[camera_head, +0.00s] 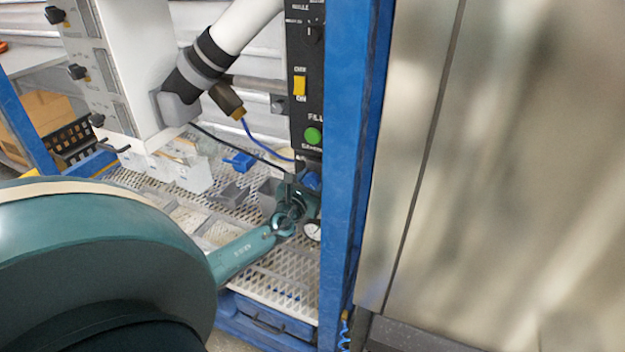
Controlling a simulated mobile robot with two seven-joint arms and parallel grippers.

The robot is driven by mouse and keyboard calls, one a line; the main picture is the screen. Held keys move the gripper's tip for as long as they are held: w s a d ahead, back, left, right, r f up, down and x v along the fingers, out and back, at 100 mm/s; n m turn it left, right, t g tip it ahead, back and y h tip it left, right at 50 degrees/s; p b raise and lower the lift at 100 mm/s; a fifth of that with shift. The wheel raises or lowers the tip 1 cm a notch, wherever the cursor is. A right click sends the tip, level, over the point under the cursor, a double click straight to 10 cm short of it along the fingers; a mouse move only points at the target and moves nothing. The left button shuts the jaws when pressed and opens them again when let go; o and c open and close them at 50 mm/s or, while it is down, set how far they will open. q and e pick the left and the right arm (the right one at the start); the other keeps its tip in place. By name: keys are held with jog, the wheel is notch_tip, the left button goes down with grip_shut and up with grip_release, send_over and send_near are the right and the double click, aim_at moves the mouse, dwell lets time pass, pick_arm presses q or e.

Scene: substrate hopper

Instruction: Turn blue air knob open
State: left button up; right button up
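The blue air knob (312,181) shows just below the black control panel (304,90), beside the blue upright post. It is small and partly hidden by my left gripper. My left gripper (301,187) is at the end of my teal arm and reaches up to the knob from the lower left. Its dark fingers are beside or against the knob; I cannot tell whether they touch it or how far they are apart. A round white gauge (313,230) shows just below the gripper. My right gripper is not in view.
The blue post (350,150) stands close on the right of the knob, with a large metal panel (500,150) beyond it. Grey bins (210,232) and a white box (180,168) sit on the mesh shelf (280,275). A white pipe (245,25) hangs above.

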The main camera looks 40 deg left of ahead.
pick_arm(q)
jog(key=c, duration=0.4)
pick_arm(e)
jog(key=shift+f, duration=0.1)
